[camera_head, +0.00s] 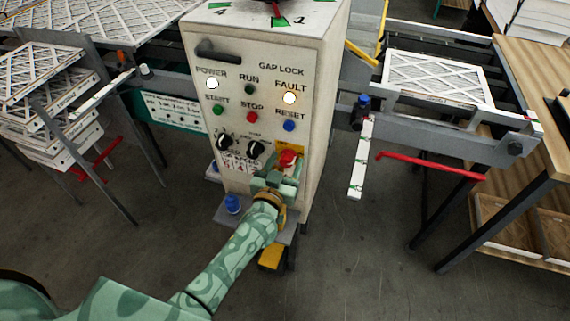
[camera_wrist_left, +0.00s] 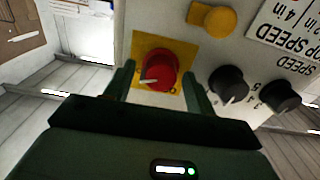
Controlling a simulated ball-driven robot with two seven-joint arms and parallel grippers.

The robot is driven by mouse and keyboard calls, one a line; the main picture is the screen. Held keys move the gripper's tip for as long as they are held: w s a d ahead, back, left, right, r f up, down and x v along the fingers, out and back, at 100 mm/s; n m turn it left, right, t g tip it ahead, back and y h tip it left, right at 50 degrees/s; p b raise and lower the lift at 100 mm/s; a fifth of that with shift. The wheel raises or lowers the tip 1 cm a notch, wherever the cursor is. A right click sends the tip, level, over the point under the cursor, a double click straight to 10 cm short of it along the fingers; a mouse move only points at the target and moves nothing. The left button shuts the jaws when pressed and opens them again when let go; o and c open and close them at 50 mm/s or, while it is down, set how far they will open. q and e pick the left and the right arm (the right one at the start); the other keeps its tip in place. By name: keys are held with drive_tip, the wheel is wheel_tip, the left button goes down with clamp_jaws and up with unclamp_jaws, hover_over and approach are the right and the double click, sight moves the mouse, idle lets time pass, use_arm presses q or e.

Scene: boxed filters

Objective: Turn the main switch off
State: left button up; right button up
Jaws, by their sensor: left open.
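The main switch is a red rotary knob (camera_head: 288,158) on a yellow plate, low on the right of the white control cabinet's front. In the left wrist view the red knob (camera_wrist_left: 159,72) shows a white mark on its left side, on the yellow plate (camera_wrist_left: 150,50). My left gripper (camera_head: 280,172) is at the knob, and its open fingers (camera_wrist_left: 158,85) stand to either side of it. I cannot tell whether they touch it. The power lamp (camera_head: 212,83) and fault lamp (camera_head: 289,98) are lit. My right gripper is not in view.
Black dials (camera_head: 256,149) sit just left of the switch. Start (camera_head: 218,110), stop (camera_head: 252,117) and blue reset (camera_head: 289,126) buttons are above. Conveyors with filters (camera_head: 435,80) flank the cabinet. A red bar (camera_head: 430,167) juts out at right. The floor in front is clear.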

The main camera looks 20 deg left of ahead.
use_arm(q)
drive_tip(key=c, duration=0.9)
drive_tip(key=shift+c, duration=0.2)
drive_tip(key=shift+r+n, duration=0.1)
drive_tip(key=shift+n, duration=0.3)
drive_tip(key=shift+n+p, duration=0.5)
drive_tip(key=shift+n, duration=0.4)
drive_tip(key=n, duration=0.3)
drive_tip(key=shift+a+n+p, duration=0.1)
drive_tip(key=shift+n+p, duration=0.2)
drive_tip(key=n, duration=0.5)
drive_tip(key=shift+a, duration=0.1)
drive_tip(key=n, duration=0.6)
drive_tip(key=shift+f, duration=0.25)
drive_tip(key=shift+n, duration=0.5)
